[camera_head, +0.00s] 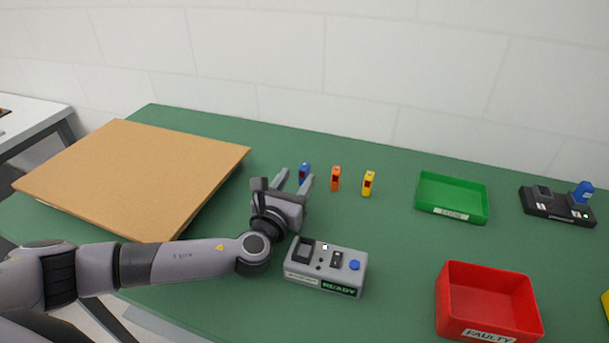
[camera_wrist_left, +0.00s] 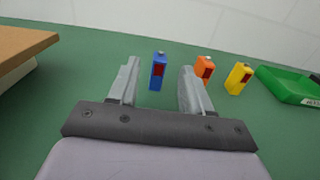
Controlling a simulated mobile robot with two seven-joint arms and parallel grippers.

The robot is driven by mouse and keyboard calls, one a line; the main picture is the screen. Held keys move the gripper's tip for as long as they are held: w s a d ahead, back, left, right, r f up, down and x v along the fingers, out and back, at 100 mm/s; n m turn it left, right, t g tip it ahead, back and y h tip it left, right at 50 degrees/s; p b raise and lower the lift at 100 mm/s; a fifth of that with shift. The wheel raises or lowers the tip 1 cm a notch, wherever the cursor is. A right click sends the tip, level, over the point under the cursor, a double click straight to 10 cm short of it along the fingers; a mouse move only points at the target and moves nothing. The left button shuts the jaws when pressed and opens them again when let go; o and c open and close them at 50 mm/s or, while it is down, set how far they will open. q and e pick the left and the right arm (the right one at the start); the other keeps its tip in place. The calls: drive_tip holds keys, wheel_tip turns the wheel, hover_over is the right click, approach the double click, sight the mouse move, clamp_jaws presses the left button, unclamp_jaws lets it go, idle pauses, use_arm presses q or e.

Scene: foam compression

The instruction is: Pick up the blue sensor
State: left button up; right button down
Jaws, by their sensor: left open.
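The blue sensor (camera_head: 304,172) is a small upright block with a dark red face, standing on the green table. In the left wrist view the blue sensor (camera_wrist_left: 158,72) stands just beyond the fingertips, in line with the gap between them. My left gripper (camera_head: 295,176) is open and low over the table, its fingers pointing at the blue sensor. In the left wrist view the left gripper (camera_wrist_left: 160,75) shows nothing held between its fingers. My right gripper is not in view.
An orange sensor (camera_head: 336,178) and a yellow sensor (camera_head: 369,183) stand to the right. A grey READY box (camera_head: 325,267) sits in front. Green tray (camera_head: 452,210), red FAULTY tray (camera_head: 447,306) and black device (camera_head: 541,209) lie right. A brown board (camera_head: 135,175) covers the left.

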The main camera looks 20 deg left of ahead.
sight(302, 170)
use_arm(q)
drive_tip(key=shift+w+d, duration=0.2)
drive_tip(key=shift+w, duration=2.95)
clamp_jaws()
